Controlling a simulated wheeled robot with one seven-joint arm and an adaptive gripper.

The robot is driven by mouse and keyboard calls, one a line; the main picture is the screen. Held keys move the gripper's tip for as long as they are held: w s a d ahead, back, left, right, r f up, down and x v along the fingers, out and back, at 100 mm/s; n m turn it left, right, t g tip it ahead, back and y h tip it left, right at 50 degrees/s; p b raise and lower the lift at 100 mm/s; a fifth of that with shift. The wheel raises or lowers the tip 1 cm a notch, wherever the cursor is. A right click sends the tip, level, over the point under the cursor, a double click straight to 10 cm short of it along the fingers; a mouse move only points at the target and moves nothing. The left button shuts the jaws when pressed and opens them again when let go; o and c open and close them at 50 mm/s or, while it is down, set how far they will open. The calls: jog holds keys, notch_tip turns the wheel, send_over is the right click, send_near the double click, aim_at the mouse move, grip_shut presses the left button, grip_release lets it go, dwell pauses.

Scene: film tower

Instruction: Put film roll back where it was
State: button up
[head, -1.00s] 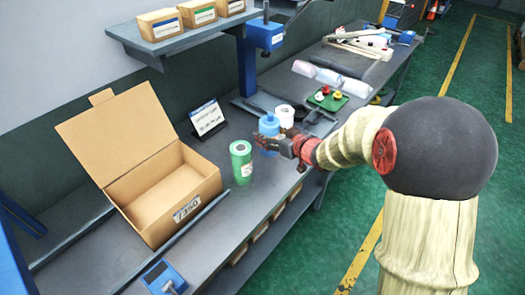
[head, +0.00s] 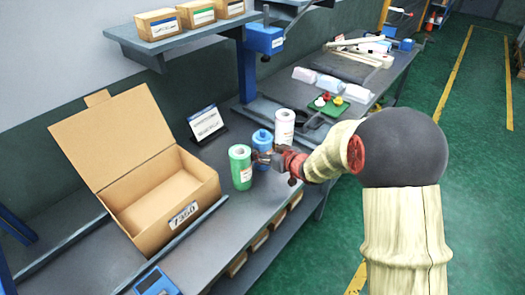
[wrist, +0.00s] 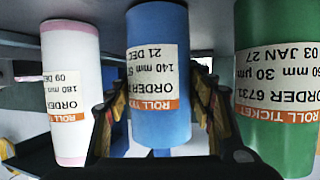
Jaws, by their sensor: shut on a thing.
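A blue film roll (head: 262,148) stands upright between a green roll (head: 240,167) and a white roll (head: 284,127) on the grey bench (head: 225,210). My gripper (head: 266,158) reaches in from the right and is shut on the blue roll. In the wrist view the blue roll (wrist: 158,65) is between the two fingers (wrist: 160,120), with the white roll (wrist: 72,90) at left and the green roll (wrist: 275,85) at right. The fingers hide part of the blue roll's sides. Whether its base touches the bench is unclear.
An open cardboard box (head: 160,190) stands at left with its lid raised. A label stand (head: 206,124) is behind the rolls. A blue-headed post stand (head: 247,70) and a green tray (head: 325,104) are farther back. Bare bench lies in front of the green roll.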

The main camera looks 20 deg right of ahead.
jog(key=o, duration=1.5)
jog(key=shift+f, duration=0.15)
jog(key=shift+o, duration=0.3)
